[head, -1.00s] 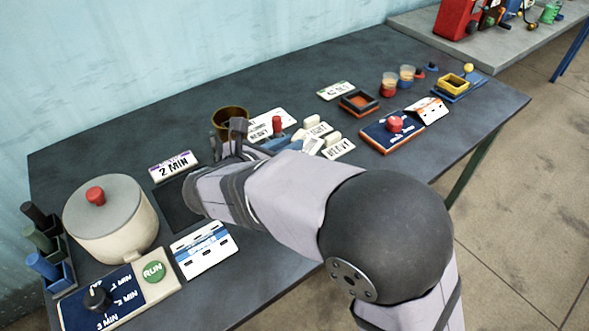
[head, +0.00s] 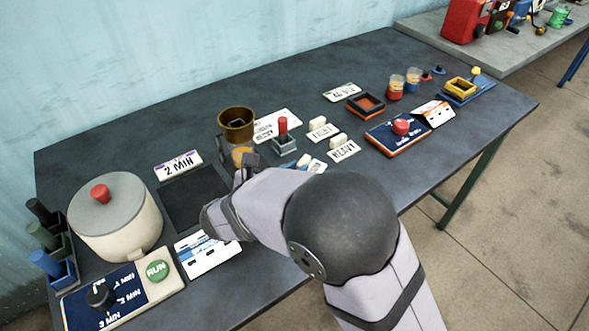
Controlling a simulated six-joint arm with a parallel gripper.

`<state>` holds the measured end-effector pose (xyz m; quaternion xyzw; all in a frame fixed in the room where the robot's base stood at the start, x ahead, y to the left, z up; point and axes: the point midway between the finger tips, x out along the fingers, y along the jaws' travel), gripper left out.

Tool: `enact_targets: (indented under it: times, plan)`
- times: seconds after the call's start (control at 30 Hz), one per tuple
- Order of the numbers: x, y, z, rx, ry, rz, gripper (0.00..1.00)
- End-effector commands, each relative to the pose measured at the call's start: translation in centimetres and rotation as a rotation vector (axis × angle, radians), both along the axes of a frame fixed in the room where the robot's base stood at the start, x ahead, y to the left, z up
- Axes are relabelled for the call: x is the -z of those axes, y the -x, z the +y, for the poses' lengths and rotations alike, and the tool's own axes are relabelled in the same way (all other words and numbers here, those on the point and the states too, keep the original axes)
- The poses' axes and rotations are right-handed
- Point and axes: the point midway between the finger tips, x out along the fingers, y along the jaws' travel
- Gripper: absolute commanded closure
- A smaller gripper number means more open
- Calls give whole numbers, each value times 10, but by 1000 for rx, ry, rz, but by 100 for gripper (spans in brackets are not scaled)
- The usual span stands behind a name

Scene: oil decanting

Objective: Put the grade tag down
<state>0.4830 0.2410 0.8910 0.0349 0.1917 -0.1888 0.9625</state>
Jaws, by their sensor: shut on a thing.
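My gripper (head: 237,156) is at the front of the brass cup (head: 236,119), above the table. It is shut on a small piece with an amber face (head: 241,156), taken to be the grade tag. Most of this piece is hidden by the fingers. I cannot tell whether it touches the table or the cup. Two white tags with raised knobs, LIGHT (head: 323,130) and HEAVY (head: 344,151), lie right of the gripper. Another white tag (head: 317,166) is partly hidden behind my arm.
A red-handled block (head: 283,139) stands just right of the gripper. The dark square pad (head: 192,190), 2 MIN sign (head: 178,165) and lidded pot (head: 115,218) are to the left. A blue-and-white card (head: 208,255) lies in front. The table's back left is clear.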

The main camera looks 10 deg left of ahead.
Motion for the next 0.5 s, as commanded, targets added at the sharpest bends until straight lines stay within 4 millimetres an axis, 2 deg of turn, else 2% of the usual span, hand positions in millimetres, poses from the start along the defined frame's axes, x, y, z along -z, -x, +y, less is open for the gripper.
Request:
enact_targets:
  times: [0.3,0.33,0.37,0.4,0.5]
  plan:
    - [4,0,0,0,0,0,100]
    - [3,0,0,0,-1,0,80]
    - [3,0,0,0,-1,0,72]
    - [3,0,0,0,-1,0,68]
    - [3,0,0,0,-1,0,68]
